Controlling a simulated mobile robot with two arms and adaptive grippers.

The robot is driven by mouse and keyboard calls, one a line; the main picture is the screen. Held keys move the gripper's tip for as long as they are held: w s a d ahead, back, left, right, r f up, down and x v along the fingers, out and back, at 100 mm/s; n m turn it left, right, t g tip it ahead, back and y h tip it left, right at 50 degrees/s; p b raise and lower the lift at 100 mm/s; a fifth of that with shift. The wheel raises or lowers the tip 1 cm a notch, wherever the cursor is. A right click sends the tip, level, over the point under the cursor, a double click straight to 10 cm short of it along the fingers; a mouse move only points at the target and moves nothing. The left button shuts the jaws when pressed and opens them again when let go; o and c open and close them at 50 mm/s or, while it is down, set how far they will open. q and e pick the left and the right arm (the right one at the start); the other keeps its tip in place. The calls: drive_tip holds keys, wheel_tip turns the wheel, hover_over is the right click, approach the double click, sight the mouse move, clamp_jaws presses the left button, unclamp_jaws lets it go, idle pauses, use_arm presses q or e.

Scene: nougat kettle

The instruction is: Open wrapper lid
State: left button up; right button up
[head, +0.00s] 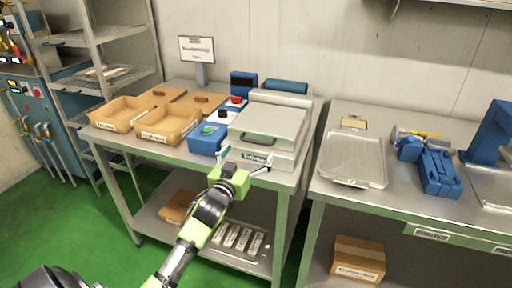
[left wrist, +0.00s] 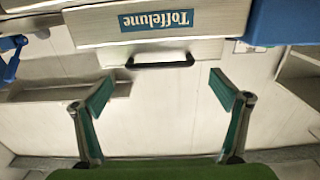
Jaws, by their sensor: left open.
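The wrapper is a pale metal machine on the left table, with its flat grey lid (head: 272,122) down. A dark handle (head: 258,139) is at the lid's front edge. Its front carries a teal label reading "Toffelune", which shows upside down in the left wrist view (left wrist: 158,20). My left gripper (head: 246,160) is open and empty in front of the machine, its fingers spread. In the left wrist view, a black handle bar (left wrist: 160,63) lies between and beyond the two fingertips (left wrist: 163,92), apart from them. My right gripper is not in view.
A metal tray (head: 353,160) and blue device (head: 438,172) are on the right table. A gap separates the tables.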

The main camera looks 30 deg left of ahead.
sight(256, 141)
use_arm(q)
drive_tip(key=b+x, duration=0.2)
drive_tip(key=x, duration=0.3)
drive_tip(key=shift+w, duration=0.1)
drive_tip(key=shift+w+a, duration=0.2)
drive_tip(key=shift+w, duration=0.4)
drive_tip(key=c, duration=1.3)
drive_tip(key=shift+r, duration=0.15)
